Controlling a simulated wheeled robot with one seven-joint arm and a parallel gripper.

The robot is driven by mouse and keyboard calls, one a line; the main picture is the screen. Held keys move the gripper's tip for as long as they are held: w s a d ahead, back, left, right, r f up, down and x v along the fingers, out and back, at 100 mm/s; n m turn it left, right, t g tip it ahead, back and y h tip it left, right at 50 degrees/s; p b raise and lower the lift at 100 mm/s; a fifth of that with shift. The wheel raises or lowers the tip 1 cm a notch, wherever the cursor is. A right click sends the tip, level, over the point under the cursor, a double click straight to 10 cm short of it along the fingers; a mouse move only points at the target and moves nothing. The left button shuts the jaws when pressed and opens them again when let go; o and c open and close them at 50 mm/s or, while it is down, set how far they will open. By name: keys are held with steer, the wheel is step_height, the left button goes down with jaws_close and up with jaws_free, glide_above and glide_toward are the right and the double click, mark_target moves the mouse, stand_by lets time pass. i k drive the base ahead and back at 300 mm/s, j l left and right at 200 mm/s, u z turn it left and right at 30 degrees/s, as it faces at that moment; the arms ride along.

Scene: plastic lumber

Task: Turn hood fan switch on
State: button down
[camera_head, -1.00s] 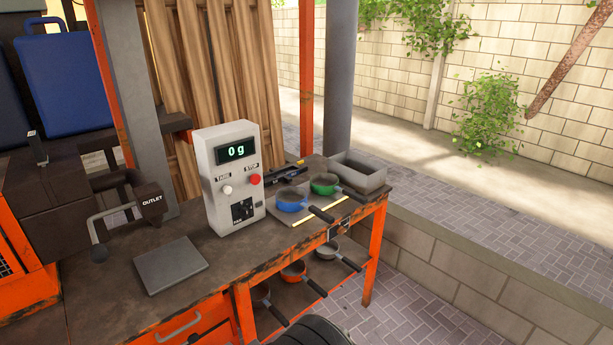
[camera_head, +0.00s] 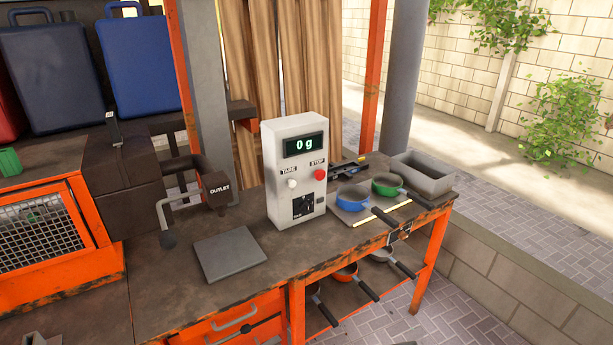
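I cannot make out a switch marked as the hood fan switch, nor a hood, in the head view. A white control box (camera_head: 297,172) stands upright on the workbench. Its display (camera_head: 304,145) reads "0 g". Below it are a white TARE knob (camera_head: 292,183), a red STOP button (camera_head: 320,174) and a small dark panel (camera_head: 303,206) whose setting is too small to read. My gripper is not in view.
A grey plate (camera_head: 230,254) lies on the workbench (camera_head: 170,300) by a dark machine marked OUTLET (camera_head: 218,190). Small pans, including a blue one (camera_head: 353,196) and a green one (camera_head: 387,184), and a grey bin (camera_head: 422,174) stand right. Blue cases (camera_head: 140,65) stand behind.

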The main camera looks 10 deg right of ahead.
mark_target(305, 207)
steer(key=i+l+u, duration=0.1)
steer(key=i+u, duration=0.3)
steer(key=i+l+u, duration=0.2)
steer(key=u, duration=0.25)
steer(key=i+l+u, duration=0.25)
steer(key=u, duration=0.15)
steer(key=l, duration=0.1)
